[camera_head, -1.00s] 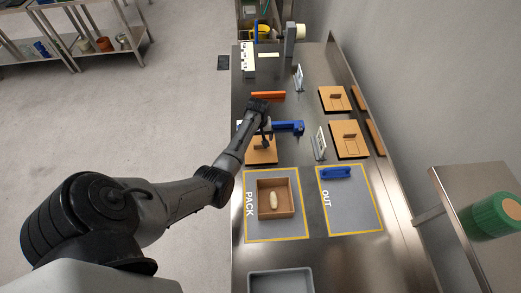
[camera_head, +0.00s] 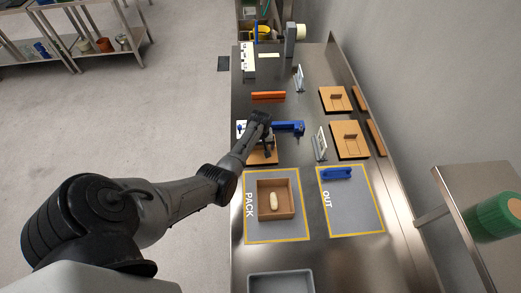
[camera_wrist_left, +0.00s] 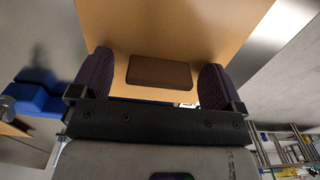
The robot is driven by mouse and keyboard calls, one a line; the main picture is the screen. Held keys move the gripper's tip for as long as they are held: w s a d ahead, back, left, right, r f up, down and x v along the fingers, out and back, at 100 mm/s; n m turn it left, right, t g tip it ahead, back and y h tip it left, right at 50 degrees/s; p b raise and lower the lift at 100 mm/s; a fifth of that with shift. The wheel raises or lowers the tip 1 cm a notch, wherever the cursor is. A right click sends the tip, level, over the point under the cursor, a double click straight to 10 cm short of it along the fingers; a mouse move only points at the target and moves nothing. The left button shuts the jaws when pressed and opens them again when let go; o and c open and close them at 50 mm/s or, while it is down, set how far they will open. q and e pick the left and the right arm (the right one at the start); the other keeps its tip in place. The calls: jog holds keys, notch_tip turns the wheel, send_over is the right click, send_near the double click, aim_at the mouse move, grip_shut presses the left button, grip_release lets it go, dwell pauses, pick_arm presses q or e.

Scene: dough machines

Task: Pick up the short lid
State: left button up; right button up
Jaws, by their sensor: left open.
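A light-brown wooden lid (camera_head: 262,158) lies on the steel table just behind the PACK mat, mostly covered by my left gripper (camera_head: 266,148). In the left wrist view the lid's flat face (camera_wrist_left: 175,25) fills the top middle, with a darker block-shaped handle (camera_wrist_left: 160,72) on it. My left gripper (camera_wrist_left: 157,75) is open, one finger on each side of the handle, with gaps showing on both sides. Two more wooden lids with upright handles, a nearer one (camera_head: 349,140) and a farther one (camera_head: 335,99), lie at the right. My right gripper is not in view.
A blue tool-like object (camera_head: 289,128) is close to the right of my left gripper. An open wooden box (camera_head: 292,198) with a pale dough piece stands on the PACK mat (camera_head: 252,231). A blue piece (camera_head: 336,173) lies on the OUT mat (camera_head: 350,215). An orange bar (camera_head: 268,96) lies behind.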

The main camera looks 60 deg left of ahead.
pick_arm(q)
jog(key=shift+c, duration=0.3)
jog(key=c, duration=1)
jog(key=shift+o, duration=0.2)
jog(key=shift+r, duration=0.15)
